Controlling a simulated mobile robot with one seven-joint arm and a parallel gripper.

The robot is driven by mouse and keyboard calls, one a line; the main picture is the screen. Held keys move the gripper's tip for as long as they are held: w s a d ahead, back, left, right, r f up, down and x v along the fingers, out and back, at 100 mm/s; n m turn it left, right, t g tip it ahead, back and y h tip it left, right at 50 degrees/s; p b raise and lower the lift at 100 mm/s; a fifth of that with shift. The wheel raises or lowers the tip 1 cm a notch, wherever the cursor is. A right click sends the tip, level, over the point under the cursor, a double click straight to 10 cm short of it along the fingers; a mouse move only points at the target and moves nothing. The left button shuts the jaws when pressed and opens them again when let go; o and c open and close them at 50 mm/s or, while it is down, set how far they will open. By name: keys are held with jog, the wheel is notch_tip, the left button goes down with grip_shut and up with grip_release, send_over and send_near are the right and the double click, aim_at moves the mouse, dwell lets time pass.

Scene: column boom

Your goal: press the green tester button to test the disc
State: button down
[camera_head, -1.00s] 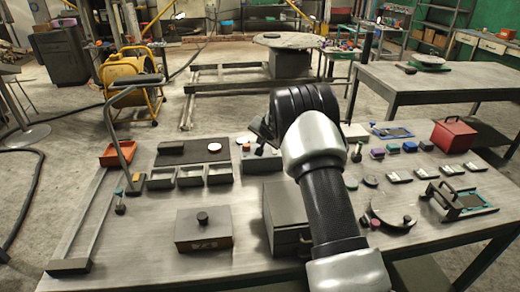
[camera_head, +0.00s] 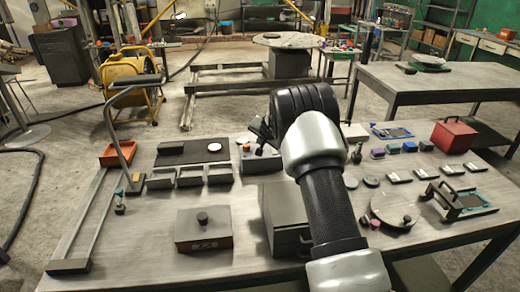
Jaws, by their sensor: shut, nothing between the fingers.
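My gripper (camera_head: 262,143) is shut and empty, its dark fingers pointing down over a small pale box (camera_head: 246,166) behind the grey cabinet. An orange part (camera_head: 246,148) shows on the box's top left. The fingers and my arm cover some of the box's top; I cannot make out a green button there, nor whether the fingertips touch it. A white disc (camera_head: 214,147) lies on a dark board to the left of the box. I cannot tell which disc is meant.
A grey cabinet (camera_head: 285,208) stands under my arm, with a lidded box (camera_head: 204,230) to its left. An orange tray (camera_head: 116,154) and a curved post stand at left. Small blocks, discs and a red box (camera_head: 454,136) fill the right side.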

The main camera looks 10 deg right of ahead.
dwell(0.4)
jog(key=shift+f+b, duration=0.45)
jog(key=shift+b, duration=0.1)
jog(key=shift+f+b, duration=0.45)
jog(key=shift+b, duration=0.05)
dwell(0.7)
jog(key=shift+r, duration=0.1)
jog(key=shift+r+p, duration=0.55)
jog(key=shift+r, duration=0.2)
jog(key=shift+r+p, duration=1.7)
jog(key=shift+r, duration=0.8)
